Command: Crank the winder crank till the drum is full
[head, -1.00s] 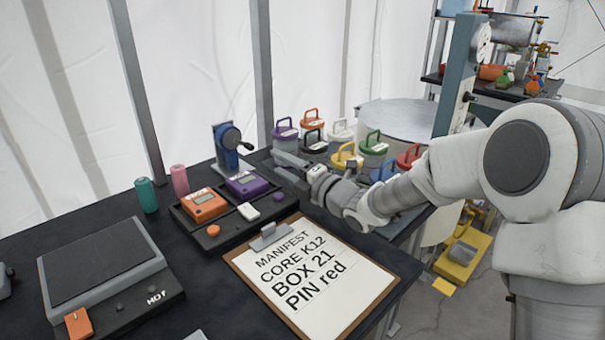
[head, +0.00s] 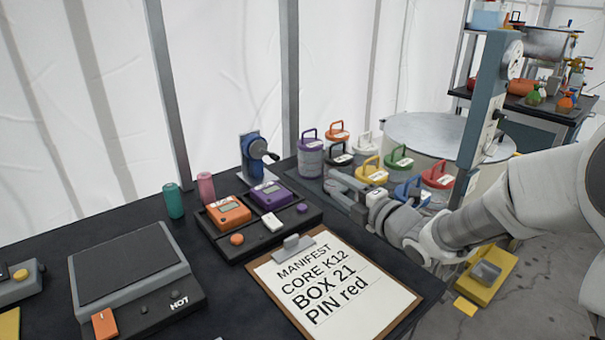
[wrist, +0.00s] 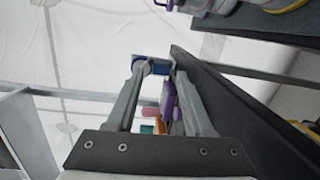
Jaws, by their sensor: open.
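In the wrist view the blue winder (wrist: 152,66) shows small beyond and between the fingertips of my gripper (wrist: 160,80). Nothing is between the fingers.
Several lidded canisters, including a yellow one (head: 371,173), stand close behind my gripper. A tray (head: 232,250) holds an orange and a purple device (head: 270,194). A clipboard (head: 385,318) lies in front. A hot plate (head: 130,262) stands at left, with teal and pink cylinders behind it.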

